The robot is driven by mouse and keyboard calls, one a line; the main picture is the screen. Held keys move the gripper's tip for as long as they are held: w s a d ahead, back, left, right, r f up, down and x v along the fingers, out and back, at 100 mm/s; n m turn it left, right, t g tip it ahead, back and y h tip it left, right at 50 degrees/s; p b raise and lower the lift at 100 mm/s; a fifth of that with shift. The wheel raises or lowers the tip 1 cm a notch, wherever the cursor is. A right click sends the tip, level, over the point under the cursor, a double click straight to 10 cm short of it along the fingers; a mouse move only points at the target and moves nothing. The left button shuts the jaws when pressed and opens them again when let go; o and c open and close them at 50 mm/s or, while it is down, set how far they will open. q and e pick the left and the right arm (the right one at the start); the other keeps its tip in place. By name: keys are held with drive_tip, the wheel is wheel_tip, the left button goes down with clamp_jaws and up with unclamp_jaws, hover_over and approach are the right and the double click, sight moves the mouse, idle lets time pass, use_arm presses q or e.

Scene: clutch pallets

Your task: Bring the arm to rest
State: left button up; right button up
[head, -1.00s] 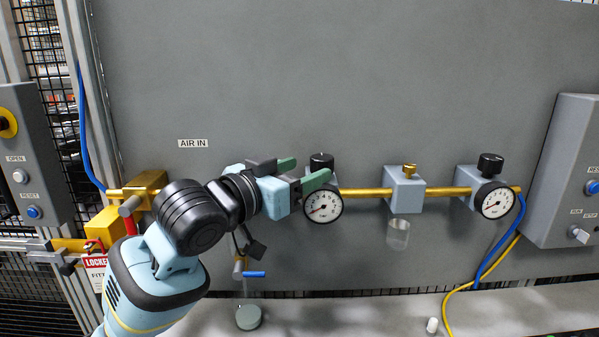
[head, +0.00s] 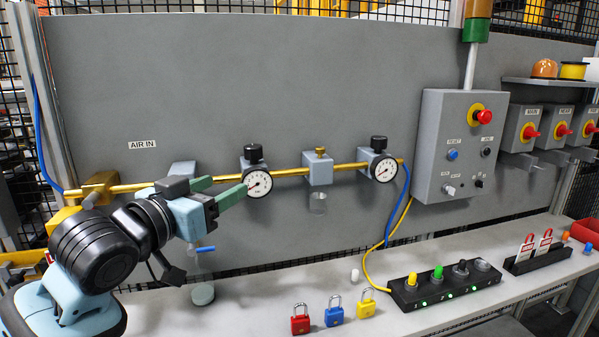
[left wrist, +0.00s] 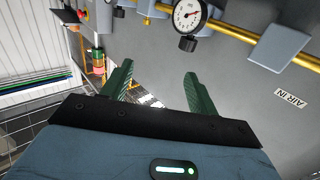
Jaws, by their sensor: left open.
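My left gripper (head: 217,191) comes in from the left in the head view, in front of the grey panel. Its two green fingers are open, with nothing between them. The fingertips point toward the left pressure gauge (head: 258,183) and overlap its left edge in the picture; I cannot tell whether they touch. In the left wrist view, the open fingers (left wrist: 155,84) stand apart and empty, with a gauge (left wrist: 187,16) beyond them. My right gripper is not in view.
A brass pipe (head: 290,172) carries regulators and a second gauge (head: 385,169). A grey control box (head: 447,150) hangs to the right. Red, blue and yellow padlocks (head: 334,312) and a black strip with knobs (head: 445,285) stand on the bench. Open air lies before the panel.

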use_arm(q)
drive_tip(key=s+a+f+n+g+y, duration=0.15)
drive_tip(key=s+f, duration=0.25)
drive_tip(key=f, duration=0.7)
drive_tip(key=s+a+f+g+y, duration=0.1)
drive_tip(key=s+f+g+y, duration=0.15)
drive_tip(key=f, duration=0.75)
drive_tip(key=s+a+f+n+g+y, duration=0.15)
drive_tip(key=s+f, duration=0.25)
drive_tip(key=f, duration=0.7)
drive_tip(key=s+a+f+g+y, duration=0.1)
drive_tip(key=s+a+f+g, duration=0.15)
drive_tip(key=s+f, duration=0.4)
drive_tip(key=s+a+f+g+y, duration=0.1)
drive_tip(key=s+f+g, duration=0.2)
drive_tip(key=s, duration=0.7)
drive_tip(key=s+a+f+g+y, duration=0.1)
drive_tip(key=s+a+f+g, duration=0.15)
drive_tip(key=s+f, duration=0.45)
drive_tip(key=w+d+f+t+h, duration=0.2)
drive_tip(key=w+f+t, duration=0.2)
drive_tip(key=f+t, duration=0.3)
drive_tip(key=shift+w+d+f, duration=0.35)
drive_tip(key=shift+w+f, duration=0.05)
drive_tip(key=shift+f, duration=0.15)
